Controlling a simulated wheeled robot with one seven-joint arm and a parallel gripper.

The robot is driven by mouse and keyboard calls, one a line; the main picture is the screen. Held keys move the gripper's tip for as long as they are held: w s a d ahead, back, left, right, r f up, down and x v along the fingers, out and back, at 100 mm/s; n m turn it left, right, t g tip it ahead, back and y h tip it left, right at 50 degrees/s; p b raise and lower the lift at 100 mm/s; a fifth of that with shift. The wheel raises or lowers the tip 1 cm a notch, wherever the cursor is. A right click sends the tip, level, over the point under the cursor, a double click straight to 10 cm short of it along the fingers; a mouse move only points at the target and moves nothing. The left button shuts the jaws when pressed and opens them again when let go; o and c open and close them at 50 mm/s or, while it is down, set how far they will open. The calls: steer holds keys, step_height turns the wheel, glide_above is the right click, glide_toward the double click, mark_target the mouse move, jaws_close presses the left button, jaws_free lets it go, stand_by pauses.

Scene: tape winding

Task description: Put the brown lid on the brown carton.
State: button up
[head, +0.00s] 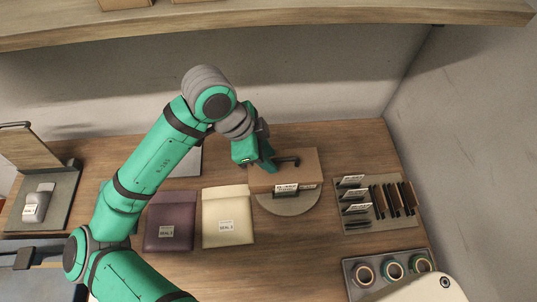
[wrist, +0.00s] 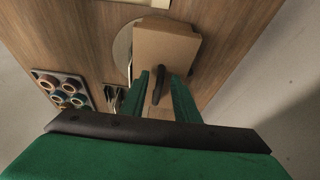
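The brown lid (head: 300,158), with a dark handle (head: 288,161), lies level on top of the brown carton (head: 306,186) in the head view. I cannot tell if it is fully seated. The carton has a white label on its front and stands on a round grey disc (head: 290,207). My gripper (head: 269,166) is over the left part of the lid, pointing down. In the wrist view, its two green fingers (wrist: 161,88) stand apart on either side of the handle (wrist: 158,84), with gaps visible. The far side of the carton is hidden.
A cream pouch (head: 226,215) and a purple pouch (head: 170,222) lie left of the disc. A grey tray with dark upright pieces (head: 378,207) is at right, and a tray of tape rolls (head: 390,270) at front right. A shelf (head: 300,22) hangs above.

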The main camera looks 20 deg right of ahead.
steer(key=shift+r, duration=0.1)
steer(key=w+a+r, duration=0.1)
steer(key=a+r, duration=0.1)
steer(key=a, duration=0.4)
steer(key=w+a+r, duration=0.2)
steer(key=a, duration=0.5)
steer(key=shift+w+a+r, duration=0.2)
steer(key=shift+a+r, duration=0.05)
steer(key=shift+d, duration=0.15)
stand_by(0.4)
steer(key=s+d+f, duration=0.1)
steer(key=d, duration=0.3)
steer(key=s+d+f, duration=0.1)
steer(key=d+f, duration=0.1)
steer(key=d, duration=0.3)
steer(key=s+d+f, duration=0.1)
steer(key=d, duration=0.3)
steer(key=shift+s+d+f, duration=0.15)
steer(key=shift+f, duration=0.1)
steer(key=shift+r, duration=0.5)
